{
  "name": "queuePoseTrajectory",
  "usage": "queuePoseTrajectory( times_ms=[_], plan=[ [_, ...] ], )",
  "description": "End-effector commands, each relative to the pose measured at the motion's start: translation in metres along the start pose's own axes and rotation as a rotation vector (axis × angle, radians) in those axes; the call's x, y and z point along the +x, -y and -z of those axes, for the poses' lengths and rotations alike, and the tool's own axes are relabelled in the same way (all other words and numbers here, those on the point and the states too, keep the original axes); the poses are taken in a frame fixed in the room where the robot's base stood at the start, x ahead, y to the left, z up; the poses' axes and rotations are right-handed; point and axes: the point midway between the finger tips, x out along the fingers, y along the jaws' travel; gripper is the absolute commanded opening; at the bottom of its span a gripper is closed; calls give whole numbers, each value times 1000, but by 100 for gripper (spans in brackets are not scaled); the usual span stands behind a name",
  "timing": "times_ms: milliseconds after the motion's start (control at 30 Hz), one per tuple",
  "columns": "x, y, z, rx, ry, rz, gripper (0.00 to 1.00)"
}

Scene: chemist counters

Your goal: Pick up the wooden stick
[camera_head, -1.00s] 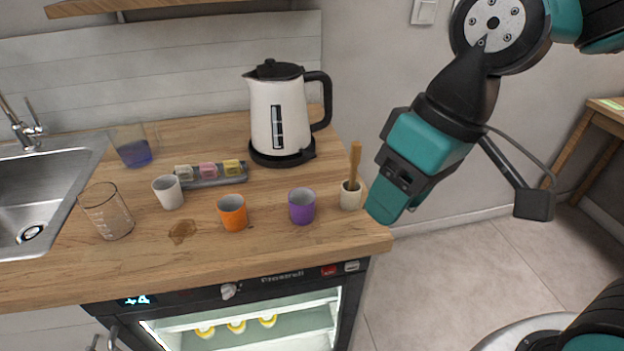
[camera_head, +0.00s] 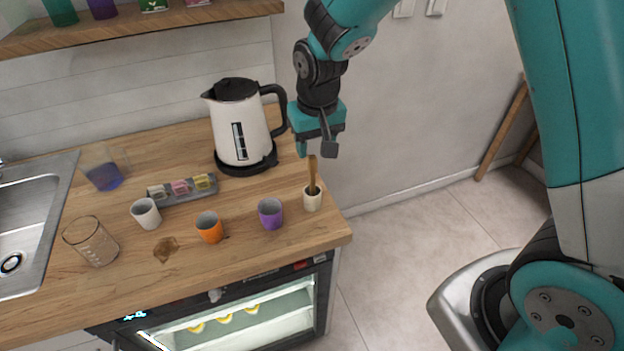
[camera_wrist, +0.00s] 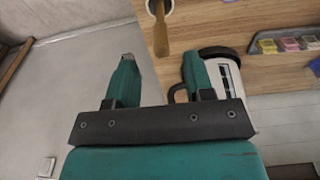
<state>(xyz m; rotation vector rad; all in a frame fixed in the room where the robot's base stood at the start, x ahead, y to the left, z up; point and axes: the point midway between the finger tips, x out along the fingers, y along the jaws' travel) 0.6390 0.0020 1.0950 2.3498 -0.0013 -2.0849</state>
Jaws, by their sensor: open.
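The wooden stick (camera_head: 312,172) stands nearly upright in a small cream cup (camera_head: 313,200) near the right end of the counter. My gripper (camera_head: 315,153) is above and slightly behind the stick, apart from it, as far as I can tell. In the wrist view my gripper (camera_wrist: 158,68) has its two teal fingers spread wide with nothing between them. The wooden stick (camera_wrist: 160,38) shows there beyond the fingertips, at the top of the picture, with the cup (camera_wrist: 160,6) cut off by the edge.
A white kettle (camera_head: 240,130) stands close to the left of my gripper. A purple cup (camera_head: 270,213), an orange cup (camera_head: 209,227) and a white cup (camera_head: 146,213) stand left of the stick. The wooden counter (camera_head: 290,240) ends just right of the cream cup.

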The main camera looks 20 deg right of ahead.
Motion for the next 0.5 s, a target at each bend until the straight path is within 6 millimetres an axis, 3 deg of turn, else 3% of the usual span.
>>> queuePoseTrajectory(
  times_ms=[267, 500],
  plan=[
    [19, 0, 0, 0, 2, 0, 48],
    [52, 2, 1, 0, 2, 0, 48]
  ],
)
